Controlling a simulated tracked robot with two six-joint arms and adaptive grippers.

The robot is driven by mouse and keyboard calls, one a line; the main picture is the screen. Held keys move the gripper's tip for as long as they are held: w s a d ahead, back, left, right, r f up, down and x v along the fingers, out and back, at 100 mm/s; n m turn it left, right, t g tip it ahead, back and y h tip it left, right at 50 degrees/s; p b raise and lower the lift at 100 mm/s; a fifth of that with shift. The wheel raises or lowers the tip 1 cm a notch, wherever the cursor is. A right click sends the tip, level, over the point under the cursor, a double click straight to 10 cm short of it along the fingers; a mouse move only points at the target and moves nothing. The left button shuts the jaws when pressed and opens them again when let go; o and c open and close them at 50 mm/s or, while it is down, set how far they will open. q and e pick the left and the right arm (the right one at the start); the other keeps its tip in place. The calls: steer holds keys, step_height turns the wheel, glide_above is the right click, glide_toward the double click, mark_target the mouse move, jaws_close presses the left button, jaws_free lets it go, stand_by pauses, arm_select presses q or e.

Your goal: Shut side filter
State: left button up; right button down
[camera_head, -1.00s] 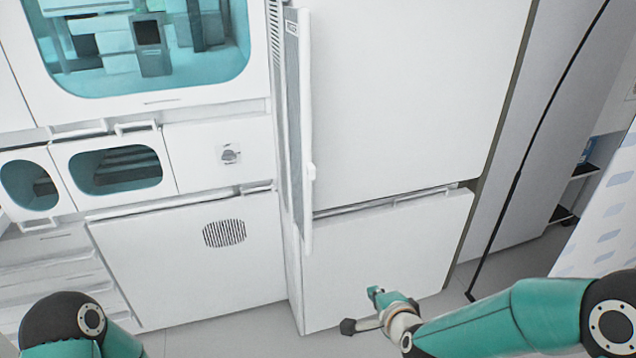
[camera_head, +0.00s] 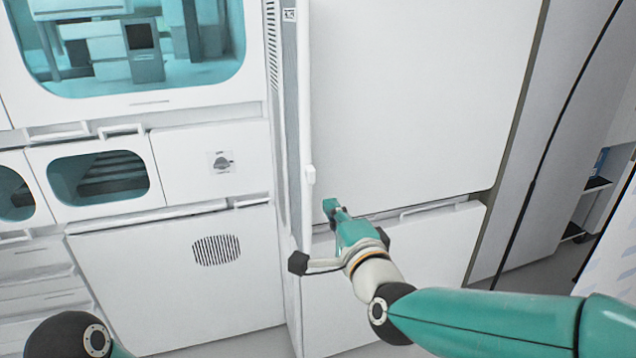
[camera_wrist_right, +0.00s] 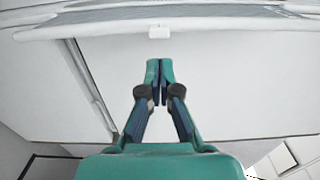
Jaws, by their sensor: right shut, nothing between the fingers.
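The side filter (camera_head: 306,110) is a tall, narrow panel with a white frame and grey mesh. In the head view it stands swung out, nearly edge-on, from the side of the white cabinet. A small white catch (camera_head: 310,174) sits on its outer edge. In the right wrist view the filter (camera_wrist_right: 230,24) runs across the top, with its catch (camera_wrist_right: 159,29) near the middle. My right gripper (camera_head: 331,206) is shut and empty, just right of and below the catch. In the wrist view its fingertips (camera_wrist_right: 159,66) point toward the filter with a gap. My left gripper is out of view.
White cabinet doors (camera_head: 400,90) lie behind my right gripper. Left of the filter are a panel with a round vent (camera_head: 217,250), a knob (camera_head: 221,161) and a large window (camera_head: 140,92). A dark cable (camera_head: 515,190) runs down at right.

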mark_target(313, 178)
arm_select(q)
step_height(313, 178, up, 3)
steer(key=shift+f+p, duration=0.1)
steer(key=shift+p, duration=1.15)
arm_select(e)
steer(key=x, duration=1)
steer(key=shift+w+f, duration=0.1)
steer(key=shift+d, duration=0.1)
